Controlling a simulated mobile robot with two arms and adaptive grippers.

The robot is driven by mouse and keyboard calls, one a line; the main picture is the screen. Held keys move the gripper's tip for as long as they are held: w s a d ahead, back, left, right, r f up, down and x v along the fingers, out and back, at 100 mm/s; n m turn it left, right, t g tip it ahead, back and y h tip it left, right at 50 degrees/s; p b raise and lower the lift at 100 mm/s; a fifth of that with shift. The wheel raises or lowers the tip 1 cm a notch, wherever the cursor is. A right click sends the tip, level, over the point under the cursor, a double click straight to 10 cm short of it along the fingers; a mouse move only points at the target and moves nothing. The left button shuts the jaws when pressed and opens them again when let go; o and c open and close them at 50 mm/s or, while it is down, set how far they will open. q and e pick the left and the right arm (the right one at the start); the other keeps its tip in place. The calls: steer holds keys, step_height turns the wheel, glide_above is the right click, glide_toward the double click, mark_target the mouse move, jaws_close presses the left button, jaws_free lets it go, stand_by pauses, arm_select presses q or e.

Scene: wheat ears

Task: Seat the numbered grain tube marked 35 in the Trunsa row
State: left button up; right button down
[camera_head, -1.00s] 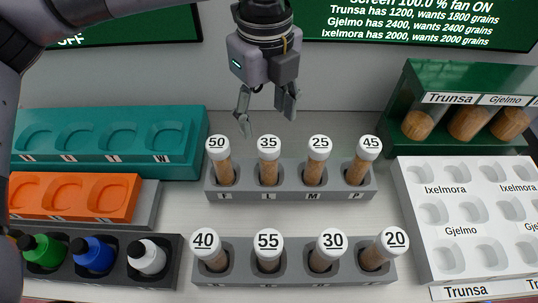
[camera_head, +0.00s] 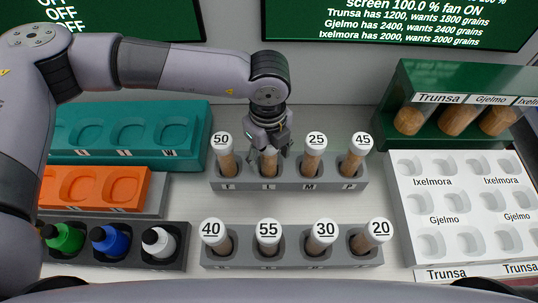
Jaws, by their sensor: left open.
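The grain tube marked 35 (camera_head: 269,164) stands in the second slot of the back grey rack (camera_head: 290,186). Its white cap is hidden behind my left gripper (camera_head: 268,150). The left gripper points down over this tube, its fingers open around the tube's top. I cannot tell whether they touch it. The white tray (camera_head: 402,212) at the right has rows of empty wells with Ixelmora and Gjelmo labels. Its front row has the Trunsa label (camera_head: 447,275) at the front edge. My right gripper is not in view.
Tubes 50 (camera_head: 226,160), 25 (camera_head: 312,163) and 45 (camera_head: 350,163) stand close beside in the same rack. The front rack (camera_head: 290,258) holds tubes 40, 55, 30 and 20. A green stand (camera_head: 398,95) is at back right. Bottles and coloured trays fill the left.

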arm_select(q)
steer(key=shift+f, duration=0.25)
steer(key=shift+c, duration=0.5)
jaws_close()
steer(key=shift+r, duration=0.15)
steer(key=shift+r+b, duration=0.3)
steer(key=shift+r, duration=0.3)
step_height(320, 180, up, 19)
steer(key=b, duration=0.4)
steer(key=shift+f, duration=0.2)
